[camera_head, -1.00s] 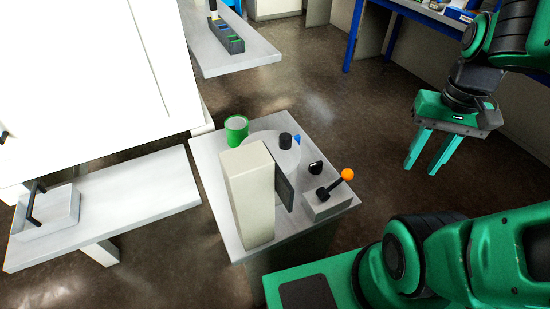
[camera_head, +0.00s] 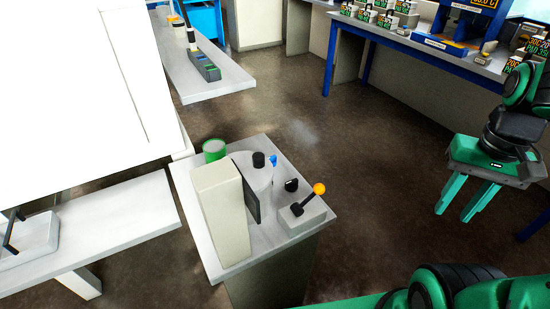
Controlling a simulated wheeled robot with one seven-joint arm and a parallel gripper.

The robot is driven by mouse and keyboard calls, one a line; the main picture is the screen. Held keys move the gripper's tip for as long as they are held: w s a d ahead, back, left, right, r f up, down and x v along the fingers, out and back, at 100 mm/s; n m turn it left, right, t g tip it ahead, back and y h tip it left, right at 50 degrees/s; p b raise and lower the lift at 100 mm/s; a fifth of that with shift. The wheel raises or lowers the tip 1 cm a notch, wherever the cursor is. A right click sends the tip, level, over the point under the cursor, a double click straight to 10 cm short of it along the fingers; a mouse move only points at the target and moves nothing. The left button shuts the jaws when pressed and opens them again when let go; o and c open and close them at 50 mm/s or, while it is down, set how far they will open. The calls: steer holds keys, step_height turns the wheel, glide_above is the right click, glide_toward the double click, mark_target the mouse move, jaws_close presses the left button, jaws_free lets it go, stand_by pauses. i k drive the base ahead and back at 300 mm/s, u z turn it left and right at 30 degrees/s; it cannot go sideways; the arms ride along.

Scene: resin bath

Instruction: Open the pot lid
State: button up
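A pale grey round pot (camera_head: 262,178) stands on a small table, partly hidden behind an upright cream box. A black knob (camera_head: 258,159) rises from its top, and the lid looks to be in place. A small blue part (camera_head: 273,160) shows at the pot's far right side. My gripper (camera_head: 455,212) hangs at the right of the picture, well apart from the pot and the table. Its two green fingers point down, are spread apart and hold nothing.
The cream box (camera_head: 222,215) stands at the table's (camera_head: 210,256) front left. A green can (camera_head: 214,150) is at the back left. A lever with an orange ball (camera_head: 319,188) and a black knob (camera_head: 291,185) are at the right. Open floor lies between table and gripper.

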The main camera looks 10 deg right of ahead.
mark_target(257, 170)
steer(key=z, duration=2.3)
steer(key=i, duration=0.4)
steer(key=u, duration=2.55)
steer(key=i, duration=0.5)
